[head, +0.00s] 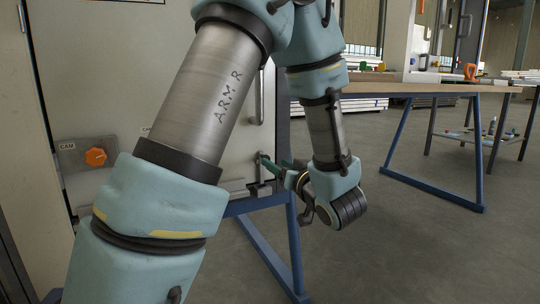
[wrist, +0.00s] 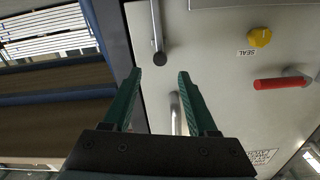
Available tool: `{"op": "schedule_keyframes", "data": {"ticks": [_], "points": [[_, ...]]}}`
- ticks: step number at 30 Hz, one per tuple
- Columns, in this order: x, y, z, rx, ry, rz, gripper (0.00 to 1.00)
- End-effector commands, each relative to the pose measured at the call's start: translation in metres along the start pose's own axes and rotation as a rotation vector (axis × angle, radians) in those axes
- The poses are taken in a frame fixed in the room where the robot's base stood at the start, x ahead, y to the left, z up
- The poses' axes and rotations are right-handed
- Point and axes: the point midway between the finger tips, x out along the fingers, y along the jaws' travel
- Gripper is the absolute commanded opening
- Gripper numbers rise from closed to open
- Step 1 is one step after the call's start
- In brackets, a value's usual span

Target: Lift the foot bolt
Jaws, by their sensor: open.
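A short upright metal rod (head: 262,170) at the lower right edge of the pale door panel looks like the foot bolt. My gripper (head: 272,162) is beside it, its green fingers pointing at the panel. In the wrist view my gripper (wrist: 160,73) is open with nothing clasped. A metal bar (wrist: 176,112) there, probably the bolt, shows between the fingers, nearer the right one. Whether a finger touches it cannot be told. Its lower part is hidden behind the gripper body.
A longer bar handle (wrist: 157,28) with a dark end lies ahead of the fingertips. A yellow SEAL knob (wrist: 260,37) and a red-sleeved handle (wrist: 283,82) are on the panel. A workbench (head: 430,89) stands right; floor between is clear.

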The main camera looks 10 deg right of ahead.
Motion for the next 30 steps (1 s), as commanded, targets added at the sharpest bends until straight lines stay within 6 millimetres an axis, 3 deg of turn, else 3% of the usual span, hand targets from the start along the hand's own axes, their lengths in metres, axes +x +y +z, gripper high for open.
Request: {"op": "schedule_keyframes", "data": {"ticks": [3,7,19,23,30], "points": [[-0.020,0.000,-0.002,0.001,0.000,0.003,0.59],[-0.033,0.000,-0.001,0.001,0.001,0.002,0.59],[-0.038,-0.001,0.000,-0.001,0.000,-0.001,0.59],[-0.029,0.001,0.001,-0.022,-0.031,0.028,0.59],[0.015,0.014,0.013,-0.134,-0.273,0.254,0.59]]}}
